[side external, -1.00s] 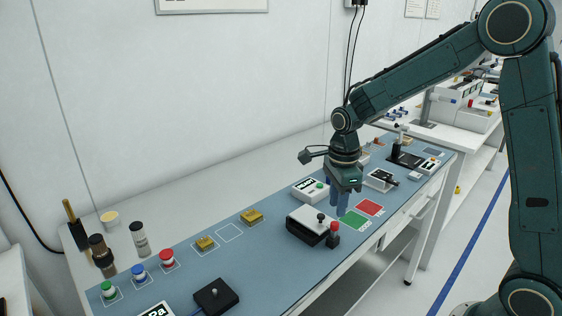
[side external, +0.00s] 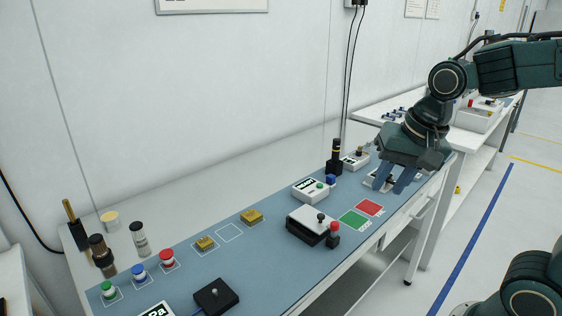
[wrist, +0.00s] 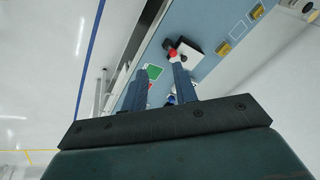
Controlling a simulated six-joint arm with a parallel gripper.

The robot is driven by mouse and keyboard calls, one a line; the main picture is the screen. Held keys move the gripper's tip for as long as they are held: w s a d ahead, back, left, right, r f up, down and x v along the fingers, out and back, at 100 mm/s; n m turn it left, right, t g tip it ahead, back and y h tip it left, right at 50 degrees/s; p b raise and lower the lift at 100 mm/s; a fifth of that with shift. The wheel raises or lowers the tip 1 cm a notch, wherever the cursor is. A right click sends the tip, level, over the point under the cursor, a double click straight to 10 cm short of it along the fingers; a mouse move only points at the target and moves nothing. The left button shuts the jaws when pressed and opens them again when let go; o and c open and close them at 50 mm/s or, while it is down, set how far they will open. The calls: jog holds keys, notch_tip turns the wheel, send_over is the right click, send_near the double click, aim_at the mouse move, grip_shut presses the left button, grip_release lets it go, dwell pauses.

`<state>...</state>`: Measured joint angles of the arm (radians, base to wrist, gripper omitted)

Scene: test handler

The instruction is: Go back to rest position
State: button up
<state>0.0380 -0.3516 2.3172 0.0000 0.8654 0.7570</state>
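My gripper (side external: 390,188) is in the right part of the side external view, above the far right end of the blue-topped bench (side external: 275,268). Its two blue fingers point down and stand apart, with nothing visible between them. They partly hide a white device behind them. In the wrist view my gripper (wrist: 158,70) also shows two separated fingers. The green pad (wrist: 154,72) and the black-and-white box with a red knob (wrist: 192,52) lie beyond them.
The green pad (side external: 353,220), red pad (side external: 370,207) and box with a red knob (side external: 307,226) sit left of my gripper. A black cylinder (side external: 335,158) stands behind. A second white bench (side external: 470,142) is at the back right. Open floor lies right.

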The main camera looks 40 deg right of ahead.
jog(key=s+a+r+n+t, duration=0.1)
jog(key=s+n+t, duration=0.1)
jog(key=s+n, duration=0.6)
jog(key=shift+s+r+n, duration=0.2)
jog(key=shift+n, duration=0.4)
